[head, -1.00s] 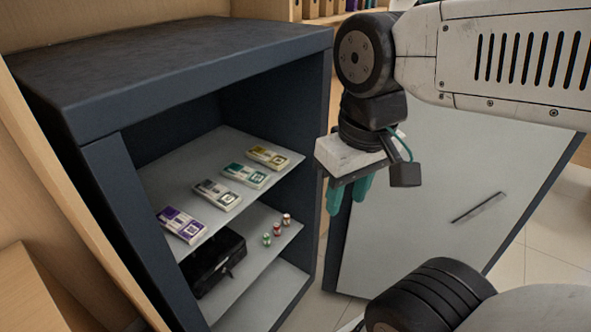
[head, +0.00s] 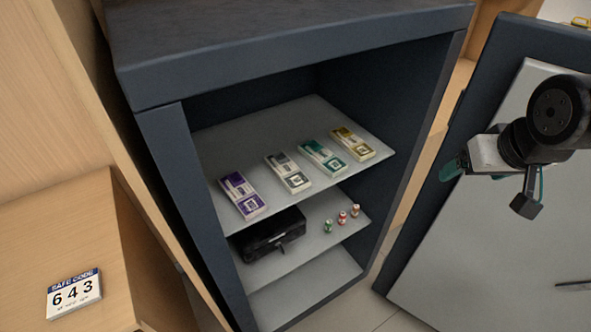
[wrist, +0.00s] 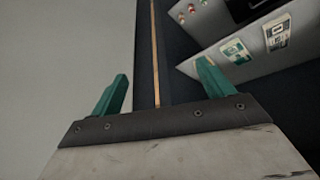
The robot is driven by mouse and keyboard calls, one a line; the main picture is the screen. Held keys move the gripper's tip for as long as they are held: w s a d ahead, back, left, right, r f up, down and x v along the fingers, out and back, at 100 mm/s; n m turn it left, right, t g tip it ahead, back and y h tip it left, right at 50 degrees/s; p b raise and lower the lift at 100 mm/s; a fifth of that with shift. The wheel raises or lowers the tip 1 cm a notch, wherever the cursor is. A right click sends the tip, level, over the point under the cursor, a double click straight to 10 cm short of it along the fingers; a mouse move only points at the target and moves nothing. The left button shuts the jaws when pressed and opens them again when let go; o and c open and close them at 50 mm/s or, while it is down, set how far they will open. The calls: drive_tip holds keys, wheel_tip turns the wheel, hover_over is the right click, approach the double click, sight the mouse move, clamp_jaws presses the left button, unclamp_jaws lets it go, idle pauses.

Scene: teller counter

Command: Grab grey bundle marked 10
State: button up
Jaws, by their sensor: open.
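The grey bundle (head: 288,172) lies flat on the upper shelf of the open safe, between the purple bundle (head: 242,195) on its left and the green bundle (head: 323,157) on its right. Its printed number is too small to read. In the wrist view the grey bundle (wrist: 277,33) shows near the top right, with the green bundle (wrist: 235,51) nearer. My gripper (head: 452,168) is open and empty, in front of the safe's open door, to the right of the shelf and well apart from the bundles. Its green fingers show in the wrist view (wrist: 160,88).
A yellow bundle (head: 353,144) lies at the shelf's right end. The lower shelf (head: 316,244) holds a black box (head: 268,236) and three small rolls (head: 342,218). The safe door (head: 500,230) stands open at right. A "SAFE CODE 643" card (head: 74,294) lies on wood at lower left.

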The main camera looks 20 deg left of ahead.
drive_tip(key=w+a+f+n+t+y, duration=0.1)
drive_tip(key=w+a+f+n+y, duration=0.1)
drive_tip(key=w+a+f, duration=0.35)
drive_tip(key=w+a+f+n+t+y, duration=0.1)
drive_tip(key=w+a+f, duration=0.1)
drive_tip(key=a, duration=0.6)
drive_tip(key=n+t+y, duration=0.1)
drive_tip(key=n+y, duration=0.2)
drive_tip(key=y, duration=0.3)
approach(289, 171)
drive_tip(key=shift+w+a, duration=0.1)
drive_tip(key=shift+w, duration=0.5)
drive_tip(key=shift+a+f+n, duration=0.2)
drive_tip(key=shift+a+n, duration=0.1)
drive_tip(key=x, duration=0.7)
drive_tip(key=shift+s+a+f, duration=0.1)
drive_tip(key=shift+a+f, duration=0.15)
drive_tip(key=shift+a, duration=0.05)
drive_tip(key=c, duration=1.1)
